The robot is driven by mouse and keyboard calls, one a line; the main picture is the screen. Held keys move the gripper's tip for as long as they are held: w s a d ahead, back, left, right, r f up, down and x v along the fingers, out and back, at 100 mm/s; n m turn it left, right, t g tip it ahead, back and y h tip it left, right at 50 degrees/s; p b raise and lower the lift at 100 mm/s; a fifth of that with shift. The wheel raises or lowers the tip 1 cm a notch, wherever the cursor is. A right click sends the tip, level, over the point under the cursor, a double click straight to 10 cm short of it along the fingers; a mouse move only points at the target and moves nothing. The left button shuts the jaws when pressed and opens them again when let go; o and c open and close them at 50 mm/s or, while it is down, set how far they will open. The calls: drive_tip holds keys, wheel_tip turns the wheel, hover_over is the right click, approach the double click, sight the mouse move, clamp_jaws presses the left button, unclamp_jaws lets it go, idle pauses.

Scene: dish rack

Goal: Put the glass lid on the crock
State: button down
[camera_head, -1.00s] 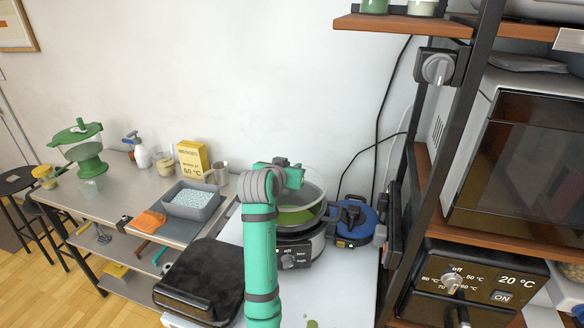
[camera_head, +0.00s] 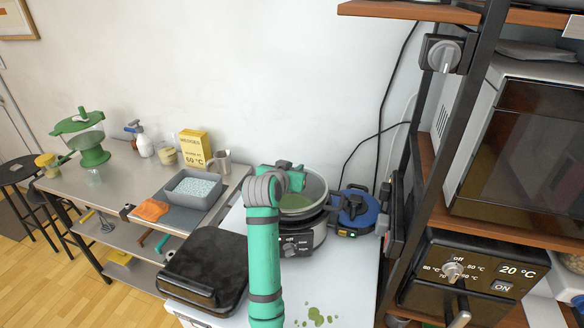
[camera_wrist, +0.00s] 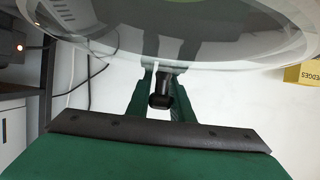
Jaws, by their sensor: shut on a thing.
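The glass lid (camera_head: 316,186) is a clear disc with a pale rim, over the crock in the head view and seeming tilted. It also spans the top of the wrist view (camera_wrist: 90,40). My gripper (camera_wrist: 160,95) is shut on its black knob (camera_wrist: 160,88); in the head view, my gripper (camera_head: 291,178) is at the lid's left side. The crock (camera_head: 306,239) is a dark and silver pot with a front dial, on the white counter, with green showing inside. My arm hides part of its left side. I cannot tell whether lid and rim touch.
A blue and black round device (camera_head: 354,214) stands close to the crock's right. A black closed appliance (camera_head: 204,268) sits at the left. The shelf post (camera_head: 450,130) rises at the right. Green spots (camera_head: 316,317) mark the front of the white counter (camera_head: 345,280).

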drive_tip(key=shift+s+d+r, duration=0.1)
drive_tip(key=shift+d, duration=0.05)
drive_tip(key=shift+f, duration=0.7)
idle(0.5)
drive_tip(key=c, duration=1.5)
unclamp_jaws()
drive_tip(key=shift+f, duration=0.1)
drive_tip(key=v, duration=1.1)
